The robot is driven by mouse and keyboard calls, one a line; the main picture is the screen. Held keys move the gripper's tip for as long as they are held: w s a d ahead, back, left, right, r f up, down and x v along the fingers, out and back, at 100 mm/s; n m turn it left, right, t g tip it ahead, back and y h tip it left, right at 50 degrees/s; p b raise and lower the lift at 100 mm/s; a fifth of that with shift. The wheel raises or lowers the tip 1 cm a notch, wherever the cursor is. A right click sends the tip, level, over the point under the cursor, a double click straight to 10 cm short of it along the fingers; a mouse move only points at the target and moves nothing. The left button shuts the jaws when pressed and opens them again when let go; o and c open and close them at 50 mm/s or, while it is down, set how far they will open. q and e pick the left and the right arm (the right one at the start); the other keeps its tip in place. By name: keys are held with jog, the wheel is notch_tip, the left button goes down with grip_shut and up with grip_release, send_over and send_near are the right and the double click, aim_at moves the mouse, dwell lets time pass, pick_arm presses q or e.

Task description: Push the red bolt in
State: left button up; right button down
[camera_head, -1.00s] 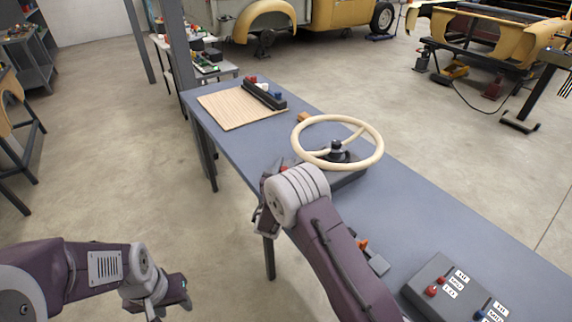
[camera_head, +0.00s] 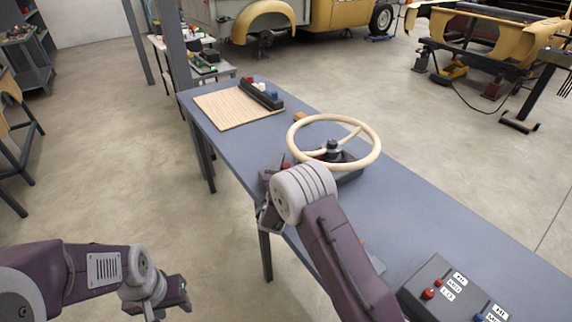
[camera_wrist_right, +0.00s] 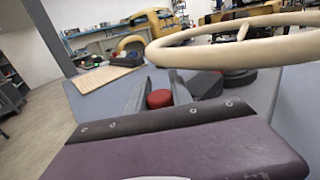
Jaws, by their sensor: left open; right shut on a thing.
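A red round-ended piece, which looks like the red bolt (camera_wrist_right: 159,98), sits between the two grey fingers of my right gripper (camera_wrist_right: 160,93) in the right wrist view. In the head view a small red spot, the bolt (camera_head: 286,166), shows just above my right gripper (camera_head: 273,180), at the near edge of the table beside the steering wheel's base. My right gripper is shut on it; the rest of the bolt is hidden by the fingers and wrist. My left gripper (camera_head: 170,302) is open and empty, low at the left, off the table.
The cream steering wheel (camera_head: 374,145) stands close to the right of my right gripper. A dark box with red and blue knobs (camera_head: 433,278) lies at the near right of the table (camera_head: 440,221). A wooden board (camera_head: 226,108) lies at the far end.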

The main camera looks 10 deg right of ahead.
jog(key=shift+d, duration=0.1)
jog(key=c, duration=1.1)
grip_release()
jog(key=shift+d, duration=0.25)
jog(key=shift+s+a, duration=0.2)
jog(key=v, duration=0.8)
jog(key=shift+s+a+b, duration=0.1)
jog(key=shift+s+b, duration=0.2)
jog(key=shift+s, duration=0.05)
pick_arm(q)
jog(key=shift+a+f, duration=0.1)
jog(key=shift+f, duration=0.2)
